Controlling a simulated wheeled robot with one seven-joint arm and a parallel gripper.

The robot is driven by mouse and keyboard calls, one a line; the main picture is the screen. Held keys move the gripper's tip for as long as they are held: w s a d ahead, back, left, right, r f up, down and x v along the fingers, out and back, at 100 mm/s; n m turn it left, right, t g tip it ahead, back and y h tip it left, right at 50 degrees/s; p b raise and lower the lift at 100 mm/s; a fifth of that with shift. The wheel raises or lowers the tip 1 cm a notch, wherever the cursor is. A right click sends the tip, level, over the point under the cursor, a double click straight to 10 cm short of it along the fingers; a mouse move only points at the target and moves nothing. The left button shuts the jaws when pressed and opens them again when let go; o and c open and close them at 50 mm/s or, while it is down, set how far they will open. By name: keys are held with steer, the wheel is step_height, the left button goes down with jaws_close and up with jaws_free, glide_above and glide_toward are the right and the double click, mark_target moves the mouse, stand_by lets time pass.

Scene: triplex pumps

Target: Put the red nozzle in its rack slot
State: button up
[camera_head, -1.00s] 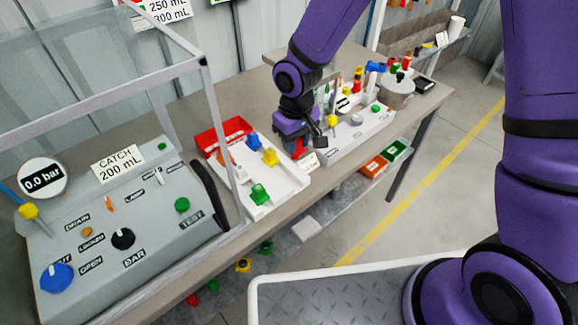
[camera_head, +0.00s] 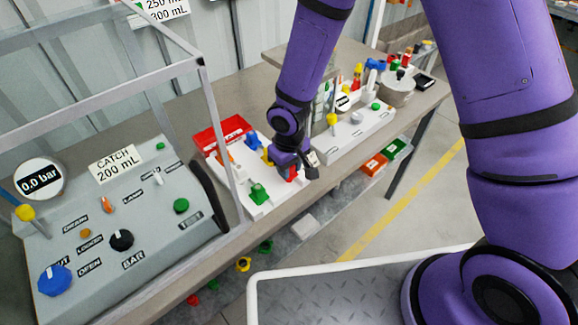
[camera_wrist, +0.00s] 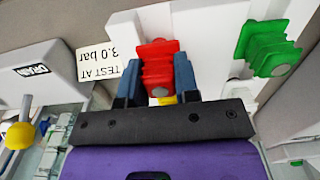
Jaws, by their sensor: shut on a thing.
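My gripper (camera_wrist: 157,82) has its blue fingers shut on the red nozzle (camera_wrist: 158,62), a ribbed piece seen between them in the wrist view. In the head view the red nozzle (camera_head: 292,173) shows at the tip of my gripper, at the right end of the white rack (camera_head: 283,199). In the wrist view the white rack (camera_wrist: 215,35) lies right behind the nozzle. I cannot tell whether the nozzle touches the rack or sits in a slot. A green nozzle (camera_head: 258,193) stands in the rack's near part, and a blue nozzle (camera_head: 253,141) stands farther back.
A red tray (camera_head: 222,133) lies behind the rack. A grey pump console (camera_head: 130,225) inside a clear-framed guard stands at left. A white console (camera_head: 350,135) stands to the right of my gripper. A label card (camera_wrist: 98,60) is beside the nozzle in the wrist view.

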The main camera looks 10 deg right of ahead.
steer(key=shift+f, duration=0.4)
steer(key=o, duration=0.9)
steer(key=shift+o, duration=0.2)
